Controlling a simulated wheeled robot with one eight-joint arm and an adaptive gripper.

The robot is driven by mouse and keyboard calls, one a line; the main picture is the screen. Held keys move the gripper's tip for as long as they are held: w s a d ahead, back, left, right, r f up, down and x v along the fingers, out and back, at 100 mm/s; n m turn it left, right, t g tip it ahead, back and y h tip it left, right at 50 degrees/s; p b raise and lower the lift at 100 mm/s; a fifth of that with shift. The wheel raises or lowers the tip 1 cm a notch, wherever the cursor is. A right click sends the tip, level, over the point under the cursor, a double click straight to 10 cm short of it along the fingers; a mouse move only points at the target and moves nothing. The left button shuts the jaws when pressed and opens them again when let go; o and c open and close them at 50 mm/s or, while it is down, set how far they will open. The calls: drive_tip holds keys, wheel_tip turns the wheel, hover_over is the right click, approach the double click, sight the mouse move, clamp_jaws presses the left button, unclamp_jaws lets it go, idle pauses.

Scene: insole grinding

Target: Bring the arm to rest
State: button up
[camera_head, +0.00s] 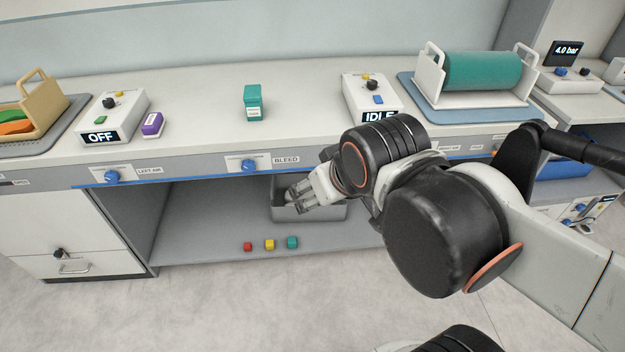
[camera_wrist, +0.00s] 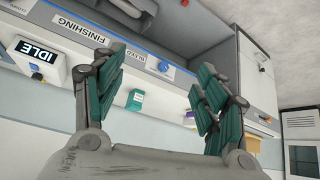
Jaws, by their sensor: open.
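My gripper (camera_head: 303,195) is in front of the workbench (camera_head: 200,115), below its front edge and by the open space under the top. In the wrist view my gripper (camera_wrist: 158,100) shows its two green-padded fingers spread wide apart with nothing between them. My arm reaches in from the right in the head view and covers part of the bench front. A grey bin (camera_head: 330,212) stands on the lower shelf behind my gripper and is partly hidden by it.
Red (camera_head: 248,246), yellow (camera_head: 270,244) and teal (camera_head: 292,242) cubes lie on the lower shelf (camera_head: 200,225). On top stand an OFF box (camera_head: 112,115), an IDLE box (camera_head: 370,97), a teal container (camera_head: 253,102) and a teal roller (camera_head: 484,70). The floor (camera_head: 180,310) in front is clear.

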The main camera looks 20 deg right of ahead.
drive_tip(key=shift+s+a+f+m, duration=0.25)
drive_tip(key=shift+s+a+m, duration=0.05)
drive_tip(key=shift+s, duration=0.25)
drive_tip(key=shift+c, duration=0.5)
idle(0.6)
